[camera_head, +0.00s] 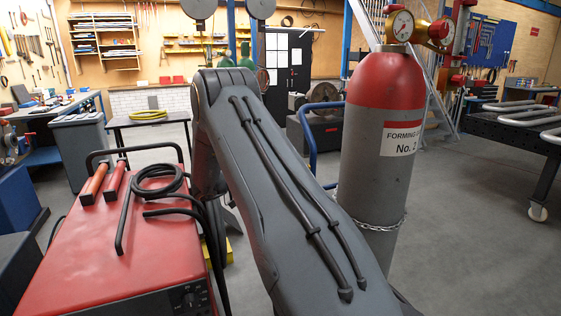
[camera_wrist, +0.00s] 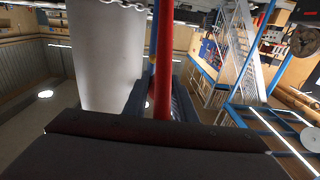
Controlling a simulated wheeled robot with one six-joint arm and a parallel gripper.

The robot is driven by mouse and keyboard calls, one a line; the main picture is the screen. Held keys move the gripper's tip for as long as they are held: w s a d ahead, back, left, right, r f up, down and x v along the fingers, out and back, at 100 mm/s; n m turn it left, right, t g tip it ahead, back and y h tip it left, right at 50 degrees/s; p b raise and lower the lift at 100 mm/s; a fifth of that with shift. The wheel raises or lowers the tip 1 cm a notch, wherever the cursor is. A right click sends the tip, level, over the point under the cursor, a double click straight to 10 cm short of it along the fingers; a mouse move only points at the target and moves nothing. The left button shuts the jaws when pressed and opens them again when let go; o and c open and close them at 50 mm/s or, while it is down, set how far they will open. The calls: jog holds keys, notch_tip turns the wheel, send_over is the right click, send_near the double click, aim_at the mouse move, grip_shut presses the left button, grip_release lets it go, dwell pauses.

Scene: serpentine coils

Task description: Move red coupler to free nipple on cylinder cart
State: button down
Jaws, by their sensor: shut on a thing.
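In the wrist view, my gripper (camera_wrist: 160,103) is shut on a red part (camera_wrist: 163,62), which runs upward between its dark jaws. This looks like the red coupler or its hose; its lower end is hidden. My gripper does not show in the head view, where my arm crosses the middle. The gas cylinder (camera_head: 385,150) stands upright right of my arm, grey with a red top and a "No. 2" label. Gauges (camera_head: 403,26) sit on its top. I cannot make out a free nipple in either view.
A red machine (camera_head: 125,240) with black hose (camera_head: 158,185) and two red-handled pieces on top stands at the left. A chain (camera_head: 370,226) rings the cylinder. A dark table (camera_head: 510,135) with grey bent tubes is at the right. Floor (camera_head: 470,240) between is clear.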

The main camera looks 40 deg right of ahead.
jog(key=shift+s+a+f+g+p, duration=0.3)
jog(key=shift+s+f+p, duration=0.1)
jog(key=shift+s, duration=0.25)
jog(key=shift+p+x, duration=0.3)
jog(key=shift+x, duration=2.1)
jog(key=shift+w, duration=0.1)
jog(key=shift+d, duration=0.2)
jog(key=shift+x, duration=0.85)
jog(key=shift+d+b, duration=0.3)
jog(key=shift+d, duration=0.1)
jog(key=c, duration=1.4)
grip_release()
jog(key=shift+s+d, duration=0.15)
jog(key=shift+s, duration=0.05)
jog(key=shift+a+f, duration=0.1)
jog(key=shift+a, duration=0.1)
